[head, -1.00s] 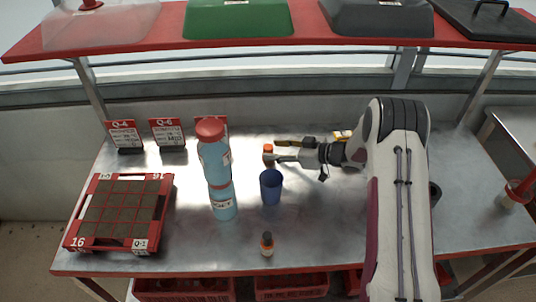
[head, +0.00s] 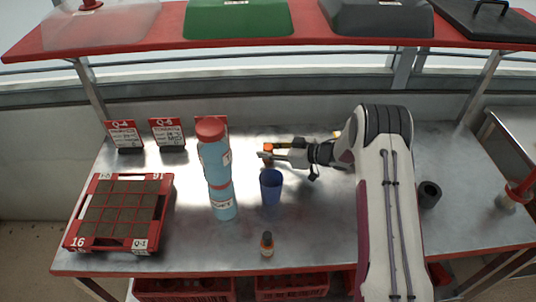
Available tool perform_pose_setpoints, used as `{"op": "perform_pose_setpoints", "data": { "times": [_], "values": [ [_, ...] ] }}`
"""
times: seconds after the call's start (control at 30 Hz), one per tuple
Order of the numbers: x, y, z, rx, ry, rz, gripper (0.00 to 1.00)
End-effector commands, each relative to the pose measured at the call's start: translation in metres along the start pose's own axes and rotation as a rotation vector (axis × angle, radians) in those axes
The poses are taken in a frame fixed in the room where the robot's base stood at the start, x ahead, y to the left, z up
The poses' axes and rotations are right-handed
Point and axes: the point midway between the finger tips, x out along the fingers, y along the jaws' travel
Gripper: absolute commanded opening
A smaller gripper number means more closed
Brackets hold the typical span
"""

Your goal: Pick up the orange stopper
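A small orange stopper (head: 268,147) stands toward the back of the metal bench, behind the blue cup. My gripper (head: 264,157) reaches in from the right, and its tip is at the stopper in the picture, covering its lower part. I cannot tell whether the fingers touch it or whether they are open or shut. The small dark bottle (head: 266,245) with an orange label stands at the front edge.
A blue cup (head: 271,188) stands just in front of my gripper. A tall blue bottle (head: 220,185) with a red cap is left of it. A red seed tray (head: 170,195) lies at the left. A dark and yellow item (head: 300,143) lies behind the gripper. A dark cylinder (head: 429,194) stands at right.

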Motion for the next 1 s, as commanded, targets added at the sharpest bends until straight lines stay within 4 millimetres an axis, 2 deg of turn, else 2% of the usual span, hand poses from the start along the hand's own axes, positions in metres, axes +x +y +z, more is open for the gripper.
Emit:
{"op": "perform_pose_setpoints", "data": {
  "times": [0.03,0.07,0.1,0.57,0.77,1.0],
  "values": [
    [0.0,0.0,0.0,0.0,0.0,0.0,0.09],
    [0.0,0.0,0.0,0.0,0.0,0.0,0.01],
    [0.0,0.0,0.0,0.0,0.0,0.0,0.0],
    [-0.002,0.0,-0.004,0.0,0.0,0.0,0.0],
    [-0.007,0.0,-0.018,-0.002,0.001,0.0,0.0],
    [-0.018,0.0,-0.045,-0.003,0.002,0.001,0.0]
  ]
}}
